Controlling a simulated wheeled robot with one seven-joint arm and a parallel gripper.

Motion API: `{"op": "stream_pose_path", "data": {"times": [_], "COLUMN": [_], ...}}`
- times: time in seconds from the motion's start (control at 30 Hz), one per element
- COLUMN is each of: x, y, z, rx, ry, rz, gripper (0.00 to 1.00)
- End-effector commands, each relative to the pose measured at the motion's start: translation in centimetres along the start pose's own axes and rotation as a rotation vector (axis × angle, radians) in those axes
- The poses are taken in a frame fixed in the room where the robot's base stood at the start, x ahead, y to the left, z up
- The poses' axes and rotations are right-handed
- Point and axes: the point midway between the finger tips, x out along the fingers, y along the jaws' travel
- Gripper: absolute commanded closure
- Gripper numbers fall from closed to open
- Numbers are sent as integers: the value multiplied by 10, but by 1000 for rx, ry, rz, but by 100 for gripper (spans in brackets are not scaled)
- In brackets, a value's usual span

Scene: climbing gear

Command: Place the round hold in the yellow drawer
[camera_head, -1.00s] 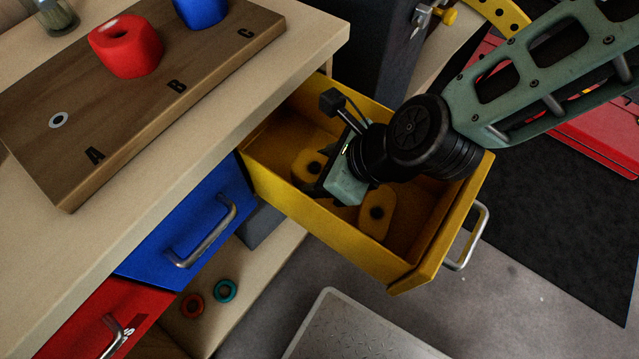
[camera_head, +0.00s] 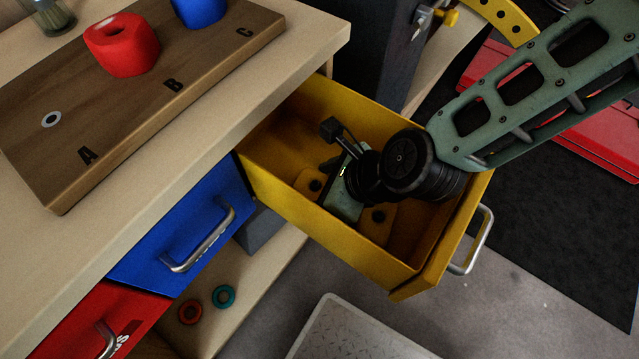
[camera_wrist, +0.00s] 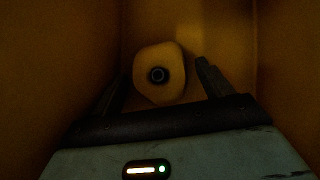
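The yellow drawer (camera_head: 440,248) is pulled out, and my gripper reaches down inside it. In the head view, one yellow hold (camera_head: 304,182) shows left of the gripper and another yellow hold (camera_head: 377,231) shows below it, both partly hidden. In the wrist view, a rounded yellow hold (camera_wrist: 146,84) with a dark bolt hole lies ahead between the fingers of my gripper (camera_wrist: 160,70). The fingers stand apart, with a gap visible on each side of it. I cannot tell which of the two holds this is. The fingertips are hidden in the head view.
The drawer walls stand close around my gripper. A wooden board (camera_head: 45,160) on the bench (camera_head: 130,215) bears a red hold (camera_head: 125,50) and a blue hold (camera_head: 200,10). The blue drawer (camera_head: 160,235) and red drawer (camera_head: 75,325) are left of the yellow one.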

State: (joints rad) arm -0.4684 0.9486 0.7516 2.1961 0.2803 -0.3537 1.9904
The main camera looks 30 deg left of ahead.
Motion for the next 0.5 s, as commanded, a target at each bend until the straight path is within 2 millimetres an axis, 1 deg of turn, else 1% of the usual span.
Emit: {"op": "stream_pose_path", "data": {"times": [0.27,0.37,0.47,0.5], "x": [-3,-13,-31,-40], "y": [0,-1,-1,-2], "z": [2,3,3,3], "rx": [-1,1,2,2], "ry": [0,0,0,0], "rz": [0,-2,-2,-3], "gripper": [22,22,22,22]}}
